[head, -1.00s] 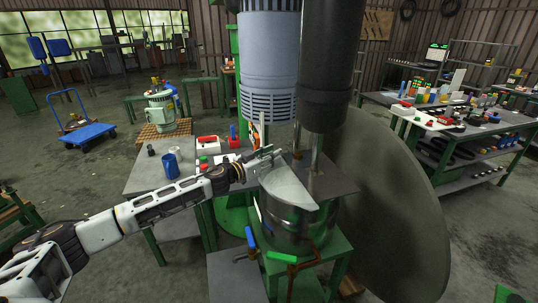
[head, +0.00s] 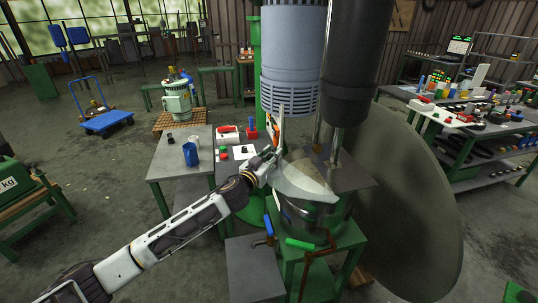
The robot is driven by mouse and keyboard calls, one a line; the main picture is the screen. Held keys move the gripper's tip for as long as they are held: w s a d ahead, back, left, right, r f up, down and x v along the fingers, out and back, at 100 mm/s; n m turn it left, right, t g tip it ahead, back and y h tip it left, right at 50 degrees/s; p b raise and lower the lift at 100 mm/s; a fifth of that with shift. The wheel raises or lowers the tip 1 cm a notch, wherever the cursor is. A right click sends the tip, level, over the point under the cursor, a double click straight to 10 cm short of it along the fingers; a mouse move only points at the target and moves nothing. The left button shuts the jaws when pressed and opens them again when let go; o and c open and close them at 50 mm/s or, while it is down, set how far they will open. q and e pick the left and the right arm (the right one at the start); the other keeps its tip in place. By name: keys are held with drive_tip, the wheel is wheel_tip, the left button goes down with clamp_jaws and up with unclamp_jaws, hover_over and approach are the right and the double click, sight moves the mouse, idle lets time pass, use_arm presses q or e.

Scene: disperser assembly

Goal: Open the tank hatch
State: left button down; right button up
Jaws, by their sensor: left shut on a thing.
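The metal tank (head: 312,218) stands on a green stand under the disperser. A pale half-round plate (head: 303,181) covers part of its top. My left gripper (head: 271,158) is at the tank's left rim, beside this plate. It is shut on a part of the tank hatch (head: 281,128), which seems to show as a thin, pale, nearly upright piece rising above the jaws. The exact grip point is too small to make out. My right gripper is not in view.
The grey motor housing (head: 291,60) and black column (head: 355,65) hang close above the tank. A large round disc (head: 408,215) stands to its right. A side table (head: 180,165) with a blue cup (head: 190,154) is on the left. A blue cart (head: 105,122) stands farther back.

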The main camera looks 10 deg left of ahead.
use_arm(q)
drive_tip(key=shift+s+a+n+t+y+b, duration=0.2)
drive_tip(key=shift+s+a+n+y, duration=0.2)
drive_tip(key=shift+s, duration=0.2)
drive_tip(key=shift+s+a+n+t+y+b, duration=0.1)
drive_tip(key=shift+s+a+n+y+b, duration=0.15)
drive_tip(key=shift+s+y, duration=0.3)
drive_tip(key=shift+s+a+n+y+b, duration=0.2)
drive_tip(key=shift+s+n+y+b, duration=0.1)
drive_tip(key=shift+s+y, duration=0.25)
drive_tip(key=shift+s+a+n+y+b, duration=0.2)
drive_tip(key=shift+s+n+y, duration=0.1)
drive_tip(key=shift+s, duration=0.3)
drive_tip(key=s+n+y+b, duration=0.1)
drive_tip(key=s+y, duration=0.1)
drive_tip(key=s+a+n+y+b, duration=0.1)
drive_tip(key=s, duration=0.2)
drive_tip(key=shift+a+y, duration=0.1)
drive_tip(key=shift+y, duration=0.3)
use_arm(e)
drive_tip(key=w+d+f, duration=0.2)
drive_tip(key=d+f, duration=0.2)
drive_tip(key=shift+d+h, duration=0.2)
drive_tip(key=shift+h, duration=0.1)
use_arm(q)
drive_tip(key=shift+r, duration=0.1)
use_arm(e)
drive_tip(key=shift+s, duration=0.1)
